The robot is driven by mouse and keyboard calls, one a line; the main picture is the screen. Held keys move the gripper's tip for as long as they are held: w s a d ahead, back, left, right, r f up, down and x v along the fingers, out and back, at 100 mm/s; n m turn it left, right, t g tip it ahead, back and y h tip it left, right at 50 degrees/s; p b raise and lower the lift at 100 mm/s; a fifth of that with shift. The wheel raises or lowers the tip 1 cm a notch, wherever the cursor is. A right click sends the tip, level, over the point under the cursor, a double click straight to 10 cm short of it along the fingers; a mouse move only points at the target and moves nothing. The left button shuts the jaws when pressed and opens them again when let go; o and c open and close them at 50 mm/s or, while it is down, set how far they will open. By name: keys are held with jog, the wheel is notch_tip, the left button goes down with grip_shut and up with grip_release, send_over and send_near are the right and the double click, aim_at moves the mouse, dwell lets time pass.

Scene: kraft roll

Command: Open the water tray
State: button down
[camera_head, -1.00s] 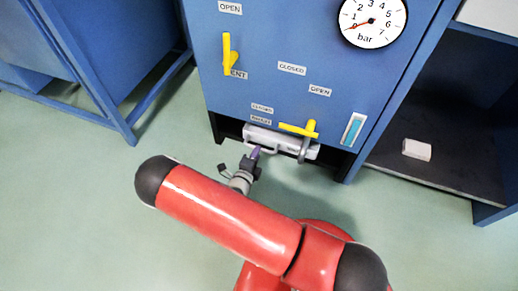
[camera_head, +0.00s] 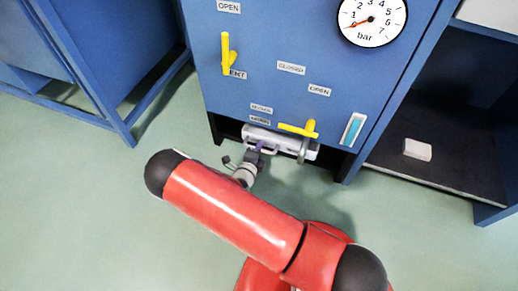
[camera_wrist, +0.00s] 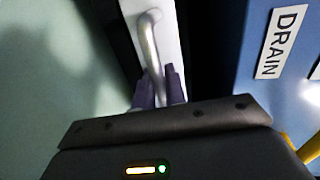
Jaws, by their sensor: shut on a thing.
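The water tray (camera_head: 285,143) is a light grey drawer front at the bottom of the blue cabinet, with a bar handle (camera_wrist: 147,38) on it. The tray front also shows in the wrist view (camera_wrist: 168,42). It looks pushed in under the cabinet. My gripper (camera_head: 254,152) is at the left part of the tray front. In the wrist view its two purple fingers (camera_wrist: 159,88) stand on either side of the handle bar's near end, shut on it. The exact contact between the fingertips is partly dark.
Yellow levers stand on the cabinet, one upright (camera_head: 226,52) and one lying level (camera_head: 299,129) just above the tray. A gauge (camera_head: 372,20) is at the top. A white block (camera_head: 417,149) lies on the right shelf. The green floor before the tray holds only my arm.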

jog(key=f+p+v, duration=0.3)
jog(key=v, duration=1.3)
jog(key=shift+s+f, duration=0.25)
jog(key=shift+s, duration=0.1)
jog(key=c, duration=1.5)
grip_release()
jog(key=v, duration=0.7)
jog(key=shift+s+a+p, duration=0.15)
jog(key=shift+s+p, duration=0.2)
jog(key=shift+p, duration=0.05)
jog(key=shift+r, duration=0.2)
